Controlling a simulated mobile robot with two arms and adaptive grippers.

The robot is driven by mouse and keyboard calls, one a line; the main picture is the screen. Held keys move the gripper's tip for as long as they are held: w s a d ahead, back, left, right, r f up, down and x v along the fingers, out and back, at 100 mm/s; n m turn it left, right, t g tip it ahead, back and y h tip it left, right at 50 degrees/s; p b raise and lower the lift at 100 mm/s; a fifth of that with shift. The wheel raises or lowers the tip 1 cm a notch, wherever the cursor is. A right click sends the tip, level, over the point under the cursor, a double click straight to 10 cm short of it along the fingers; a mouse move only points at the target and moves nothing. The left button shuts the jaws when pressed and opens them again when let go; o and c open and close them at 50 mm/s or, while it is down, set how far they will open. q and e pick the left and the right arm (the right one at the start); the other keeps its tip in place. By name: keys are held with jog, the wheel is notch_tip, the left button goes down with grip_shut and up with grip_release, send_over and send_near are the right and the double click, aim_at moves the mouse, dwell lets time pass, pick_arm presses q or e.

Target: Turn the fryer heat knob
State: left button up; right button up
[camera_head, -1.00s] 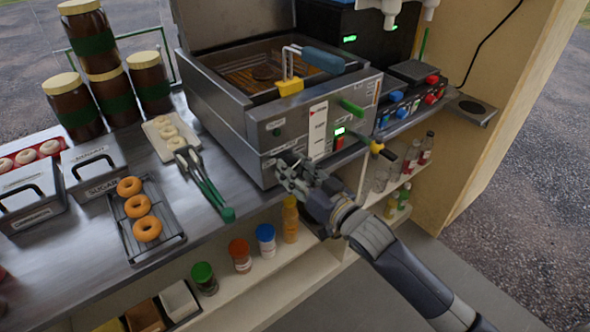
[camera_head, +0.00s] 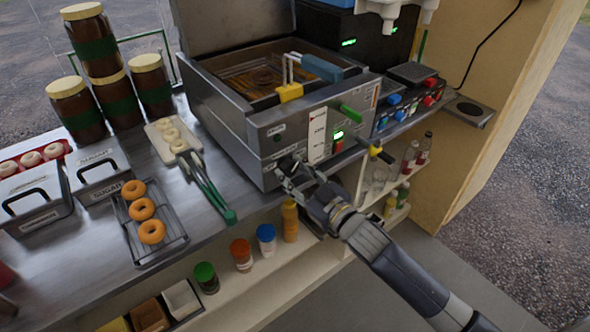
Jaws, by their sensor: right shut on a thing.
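The fryer (camera_head: 222,107) is a grey metal box with its lid up, on the counter. Its front panel has a white label, a green light and a red switch. My right gripper (camera_head: 287,168) is at the lower left of this front panel, shut on the fryer heat knob, which is mostly hidden behind the fingers. My right arm comes in from the lower right. My left gripper is not in view.
A basket with a blue handle (camera_head: 322,68) sits in the fryer. Green-handled tongs (camera_head: 208,188) and a rack (camera_head: 181,240) of donuts lie on the counter to the left. A yellow-and-black handle (camera_head: 376,150) sticks out right of the gripper. Bottles stand on the shelf below.

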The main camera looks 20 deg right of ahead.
jog(key=shift+n+p, duration=0.55)
jog(key=shift+n, duration=1.15)
jog(key=o, duration=1.1)
jog(key=v, duration=1.2)
jog(key=shift+r, duration=0.1)
